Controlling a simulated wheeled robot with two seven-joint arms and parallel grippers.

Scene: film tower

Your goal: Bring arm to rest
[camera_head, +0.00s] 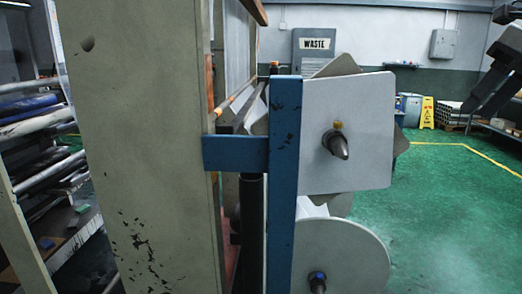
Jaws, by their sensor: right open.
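My right gripper (478,103) is a dark shape at the upper right edge, with its arm coming in from the right. It is open and holds nothing that I can see. It hangs in the air, apart in the picture from the film tower. The film tower has a wide beige panel (135,130) and a blue upright post (284,190). A grey square plate (347,130) with a dark spindle end stands right of the post, above a round grey disc (345,258). My left gripper is not in view.
A yellow floor sign (427,112) and stacked rolls (452,113) are farther right. Several rolls lie on a rack (35,125) at the left. The green floor (450,220) at right is clear.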

